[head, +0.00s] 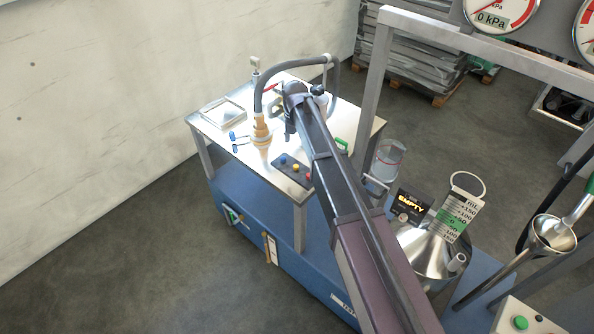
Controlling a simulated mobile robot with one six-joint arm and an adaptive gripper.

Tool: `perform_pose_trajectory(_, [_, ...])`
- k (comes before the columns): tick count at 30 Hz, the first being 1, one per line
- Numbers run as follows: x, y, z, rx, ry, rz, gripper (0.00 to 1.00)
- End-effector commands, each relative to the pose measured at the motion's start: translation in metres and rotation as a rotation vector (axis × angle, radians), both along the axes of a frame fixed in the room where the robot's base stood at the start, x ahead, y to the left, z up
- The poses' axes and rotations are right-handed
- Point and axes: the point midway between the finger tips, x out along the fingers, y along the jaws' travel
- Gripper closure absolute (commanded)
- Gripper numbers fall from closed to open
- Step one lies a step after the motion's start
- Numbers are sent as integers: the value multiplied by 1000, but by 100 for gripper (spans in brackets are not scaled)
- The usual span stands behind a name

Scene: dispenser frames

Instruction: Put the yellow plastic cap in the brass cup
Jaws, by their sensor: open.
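A steel-topped table (228,145) stands in the middle of the head view. On its front part lies a dark strip with small blue, yellow and red round pieces; the yellow one (295,168) may be the yellow plastic cap. A brass-coloured, cup-like piece (262,131) stands left of my arm, beneath a grey hose; I cannot tell whether it is the brass cup. My arm reaches over the table from the lower right. My gripper (289,131) hangs at its far end, small and dark, open, above the tabletop behind the coloured pieces. My arm hides part of the table.
A clear beaker (388,158), a sign reading EMPTY (411,205) and a steel funnel-shaped vessel (425,250) stand right of my arm. A grey metal frame (377,75) rises behind them.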

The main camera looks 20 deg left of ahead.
Motion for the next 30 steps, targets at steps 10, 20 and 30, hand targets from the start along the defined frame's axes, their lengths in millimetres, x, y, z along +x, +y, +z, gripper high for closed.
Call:
perform_pose_trajectory(10, [0, -1, -32, 0, 0, -1, 31])
perform_pose_trajectory(20, [1, -1, -56, 0, 0, -2, 31])
perform_pose_trajectory(30, [1, -2, -64, 0, 0, -3, 31])
